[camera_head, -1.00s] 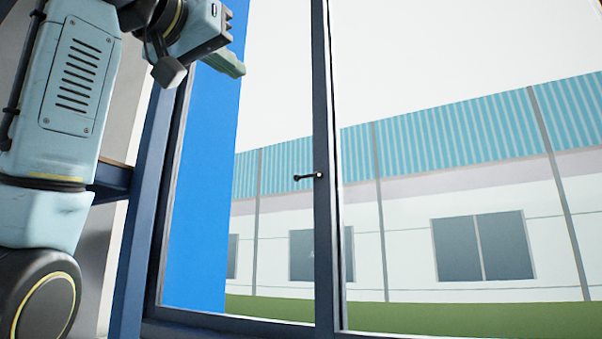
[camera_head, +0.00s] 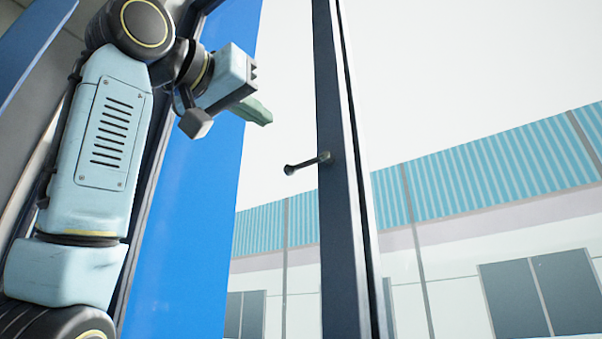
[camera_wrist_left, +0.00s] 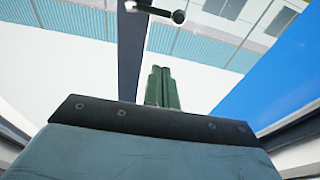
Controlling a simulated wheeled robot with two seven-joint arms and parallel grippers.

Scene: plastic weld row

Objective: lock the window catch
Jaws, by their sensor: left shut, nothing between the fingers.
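The window catch (camera_head: 308,163) is a small dark handle with a round knob on the dark window post (camera_head: 341,230). It points left from the post and slightly down in the head view. In the left wrist view the catch (camera_wrist_left: 152,10) shows at the top edge, beyond the fingertips. My left gripper (camera_head: 262,114) has green fingers, shut and empty, up and to the left of the catch and apart from it. The fingers also show in the left wrist view (camera_wrist_left: 161,88), pressed together. My right gripper is not in view.
The dark post stands to the right of my left gripper. A blue panel (camera_head: 190,220) is behind my left arm. Through the glass a building with a teal striped band (camera_head: 490,170) and dark windows shows outside. The space between gripper and catch looks clear.

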